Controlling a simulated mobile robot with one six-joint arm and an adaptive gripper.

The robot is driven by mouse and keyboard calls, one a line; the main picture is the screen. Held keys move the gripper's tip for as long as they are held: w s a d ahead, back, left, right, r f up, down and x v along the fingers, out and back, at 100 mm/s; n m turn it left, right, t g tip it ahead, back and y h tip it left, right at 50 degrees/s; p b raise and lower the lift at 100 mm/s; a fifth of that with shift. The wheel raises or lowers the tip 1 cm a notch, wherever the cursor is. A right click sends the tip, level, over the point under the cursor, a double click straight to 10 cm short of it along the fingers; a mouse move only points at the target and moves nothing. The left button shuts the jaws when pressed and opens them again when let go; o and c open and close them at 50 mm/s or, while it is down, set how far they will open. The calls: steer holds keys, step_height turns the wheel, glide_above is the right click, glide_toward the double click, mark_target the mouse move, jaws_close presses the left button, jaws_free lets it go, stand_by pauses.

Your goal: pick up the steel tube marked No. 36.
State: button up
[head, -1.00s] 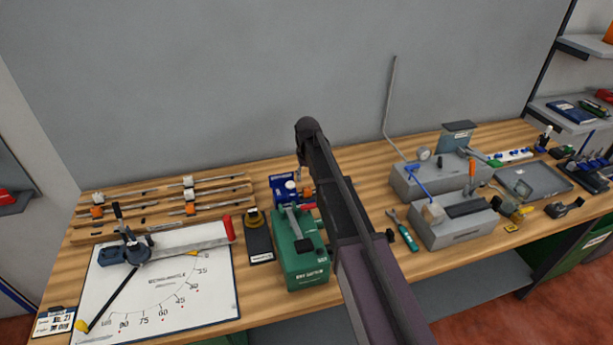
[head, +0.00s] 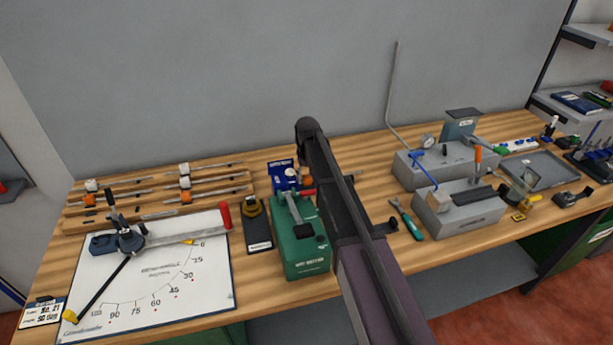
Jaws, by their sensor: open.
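Several thin steel tubes (head: 218,165) lie on a wooden rack (head: 75,228) at the back left of the bench in the head view. White and orange tags or clips (head: 90,199) sit on them. Any numbers on them are too small to read, so I cannot tell which tube is No. 36. My arm rises from the bottom of the picture to a dark joint near the middle. My gripper cannot be made out; the arm may hide it.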

jaws_close()
steer(key=shift+d, duration=0.1)
steer(key=shift+w+d, duration=0.2)
steer(key=shift+d, duration=0.5)
steer(key=shift+w+d, duration=0.25)
steer(key=shift+d, duration=0.45)
steer(key=shift+w+d, duration=0.2)
steer(key=shift+d, duration=0.5)
steer(key=shift+o, duration=1.5)
jaws_free()
